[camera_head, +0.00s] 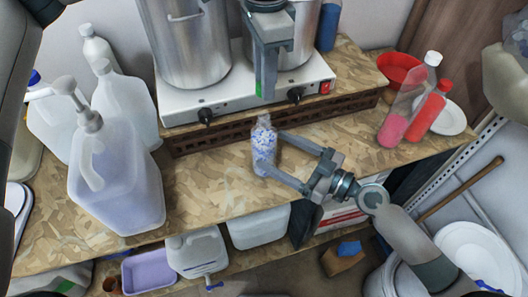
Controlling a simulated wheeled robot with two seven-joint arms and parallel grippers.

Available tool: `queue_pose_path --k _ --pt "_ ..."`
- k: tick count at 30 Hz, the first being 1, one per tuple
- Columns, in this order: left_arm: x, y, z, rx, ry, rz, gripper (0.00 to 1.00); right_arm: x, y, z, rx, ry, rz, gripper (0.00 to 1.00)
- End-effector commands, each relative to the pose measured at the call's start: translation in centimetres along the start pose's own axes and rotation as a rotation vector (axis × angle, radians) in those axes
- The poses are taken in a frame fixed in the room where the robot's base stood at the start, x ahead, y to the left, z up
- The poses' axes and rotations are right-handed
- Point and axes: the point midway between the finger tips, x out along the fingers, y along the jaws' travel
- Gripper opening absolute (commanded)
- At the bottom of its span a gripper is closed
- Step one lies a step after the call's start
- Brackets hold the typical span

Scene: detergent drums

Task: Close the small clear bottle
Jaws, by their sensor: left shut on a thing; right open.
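The small clear bottle (264,148) with blue and white specks stands upright on the wooden worktop, in front of the hot plate. Its narrow neck points up, and I can make out no cap on it. My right gripper (271,153) is open, with its two fingers spread at the bottle; the lower fingertip overlaps the bottle's lower part. I cannot tell whether they touch. My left gripper (264,92) points down above and behind the bottle, in front of the pots. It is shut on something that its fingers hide.
A white hot plate (232,104) with two steel pots stands behind. A large pump jug (115,180) and other white containers crowd the left. Red and pink bottles (428,112), a red bowl (398,68) and a plate are at right. The worktop left of the bottle is clear.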

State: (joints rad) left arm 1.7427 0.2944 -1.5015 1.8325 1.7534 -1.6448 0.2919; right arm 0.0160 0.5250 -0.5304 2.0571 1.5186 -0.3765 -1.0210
Motion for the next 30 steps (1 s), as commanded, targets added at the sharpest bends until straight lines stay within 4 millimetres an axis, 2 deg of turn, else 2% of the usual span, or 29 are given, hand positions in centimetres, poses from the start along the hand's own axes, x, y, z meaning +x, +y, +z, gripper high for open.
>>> queue_pose_path --k 3,9,23,30 --pt "0.0 0.0 0.0 0.0 0.0 0.0 0.05 1.9 0.0 -0.1 0.0 0.002 0.0 0.73" --pt "0.0 0.0 0.0 0.0 0.0 0.0 0.05 3.8 0.0 0.0 0.001 0.001 0.0 0.73" --pt "0.0 0.0 0.0 0.0 0.0 0.0 0.05 4.5 0.0 0.0 0.0 -0.001 0.0 0.73" --pt "0.0 0.0 0.0 0.0 0.0 0.0 0.05 4.5 0.0 0.0 0.0 -0.001 0.001 0.15"
